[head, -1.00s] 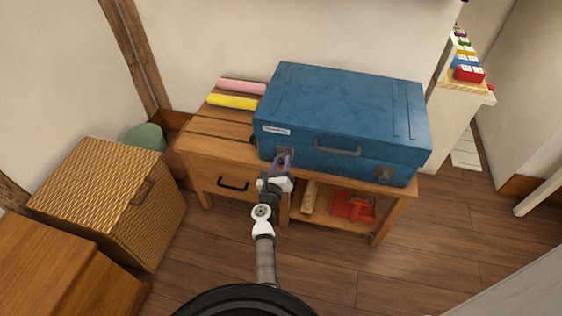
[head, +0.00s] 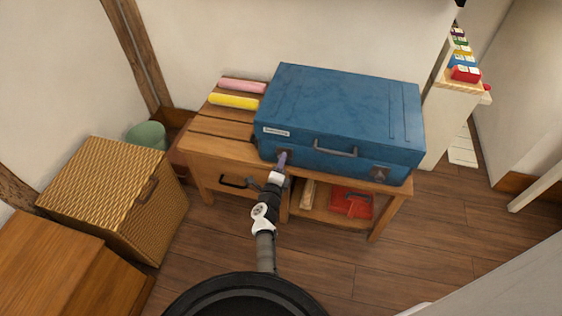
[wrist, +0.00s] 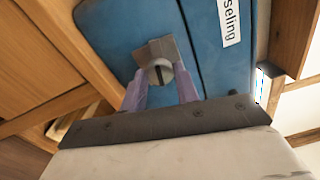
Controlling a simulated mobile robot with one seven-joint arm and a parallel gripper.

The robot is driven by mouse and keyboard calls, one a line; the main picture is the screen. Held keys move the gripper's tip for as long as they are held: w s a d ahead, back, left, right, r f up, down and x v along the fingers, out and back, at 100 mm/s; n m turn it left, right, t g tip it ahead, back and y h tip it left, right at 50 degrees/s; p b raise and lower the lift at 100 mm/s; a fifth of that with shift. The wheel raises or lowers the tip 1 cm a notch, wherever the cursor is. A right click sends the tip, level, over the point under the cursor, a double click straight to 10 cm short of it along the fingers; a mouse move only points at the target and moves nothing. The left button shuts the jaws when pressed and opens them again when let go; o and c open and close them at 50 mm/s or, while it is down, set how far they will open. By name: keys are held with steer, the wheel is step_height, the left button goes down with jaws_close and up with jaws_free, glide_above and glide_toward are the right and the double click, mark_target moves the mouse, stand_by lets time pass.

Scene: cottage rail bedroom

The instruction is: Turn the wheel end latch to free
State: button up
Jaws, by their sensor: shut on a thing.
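A blue suitcase (head: 345,105) lies flat and closed on a slatted wooden bench (head: 222,147). Its front has a dark handle (head: 336,152), and one latch (head: 380,173) at the right. The left latch shows in the wrist view as a grey plate with a round slotted knob (wrist: 160,72), just below a white label with partly cut-off lettering (wrist: 230,20). My gripper (head: 282,158) is at this left latch. In the wrist view the purple fingers of my gripper (wrist: 160,88) stand on both sides of the knob, shut on it. The fingers partly hide the plate.
Pink (head: 242,86) and yellow (head: 233,102) rolls lie left of the suitcase. A drawer handle (head: 232,182) and a red object (head: 351,202) on the lower shelf are below. A wicker box (head: 105,195) stands left. Floor at the right front is clear.

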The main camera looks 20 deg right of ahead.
steer(key=shift+r+n+p, duration=0.1)
steer(key=shift+n+p, duration=0.3)
steer(key=shift+n, duration=0.6)
steer(key=o, duration=1)
steer(key=shift+c, duration=0.2)
steer(key=v, duration=1.3)
steer(key=shift+s+a+p, duration=0.25)
steer(key=shift+s+p, duration=0.05)
steer(key=shift+s, duration=0.05)
